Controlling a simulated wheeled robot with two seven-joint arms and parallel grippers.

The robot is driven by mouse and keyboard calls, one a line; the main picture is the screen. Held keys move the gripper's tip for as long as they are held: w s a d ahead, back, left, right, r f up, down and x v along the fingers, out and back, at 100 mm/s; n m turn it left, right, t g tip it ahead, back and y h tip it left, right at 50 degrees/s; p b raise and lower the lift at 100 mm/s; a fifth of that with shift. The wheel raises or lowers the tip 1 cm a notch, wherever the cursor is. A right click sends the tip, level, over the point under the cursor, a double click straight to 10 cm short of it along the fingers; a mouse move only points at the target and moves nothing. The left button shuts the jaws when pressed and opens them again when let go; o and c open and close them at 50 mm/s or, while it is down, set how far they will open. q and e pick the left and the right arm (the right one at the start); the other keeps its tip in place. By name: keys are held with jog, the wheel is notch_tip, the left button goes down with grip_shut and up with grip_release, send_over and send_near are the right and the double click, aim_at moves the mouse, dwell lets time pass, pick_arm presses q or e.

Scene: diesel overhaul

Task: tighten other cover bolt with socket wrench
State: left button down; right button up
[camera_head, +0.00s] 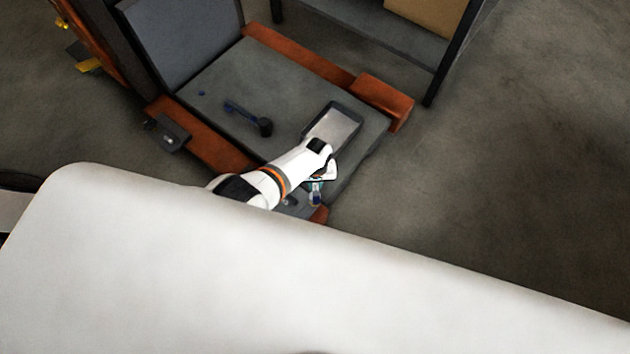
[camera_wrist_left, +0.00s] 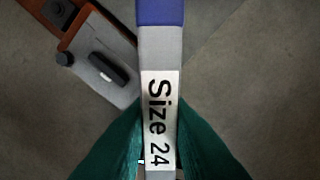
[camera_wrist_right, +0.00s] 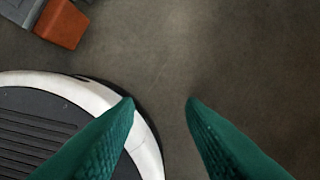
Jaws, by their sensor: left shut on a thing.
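My left gripper (camera_head: 318,183) is beyond the front side of the grey work surface, with its fingers shut on a socket wrench (camera_head: 316,193). In the left wrist view the wrench (camera_wrist_left: 160,55) runs upright between the green fingers (camera_wrist_left: 160,125). It has a grey shank, a blue part at the top and a white label reading "Size 24". The socket end and any cover bolt cannot be made out. My right gripper (camera_wrist_right: 160,102) shows only in the right wrist view, open and empty above the floor.
The grey work surface (camera_head: 210,85) has an orange frame. On it lie a dark blue tool (camera_head: 248,117) and a shallow tray (camera_head: 348,110). A grey block with a dark handle (camera_wrist_left: 103,75) shows in the left wrist view. A shelf unit (camera_head: 350,25) stands behind. The floor at right is clear.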

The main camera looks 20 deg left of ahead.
pick_arm(q)
jog(key=n, duration=0.2)
jog(key=shift+n, duration=0.4)
jog(key=n, duration=0.2)
jog(key=shift+d+n, duration=0.1)
jog(key=shift+n, duration=0.2)
jog(key=n, duration=0.2)
jog(key=shift+n, duration=0.4)
jog(key=n, duration=0.3)
jog(key=shift+n, duration=0.3)
jog(key=n, duration=0.3)
jog(key=shift+n, duration=0.3)
pick_arm(e)
jog(key=shift+s+f, duration=0.15)
jog(key=shift+f, duration=0.05)
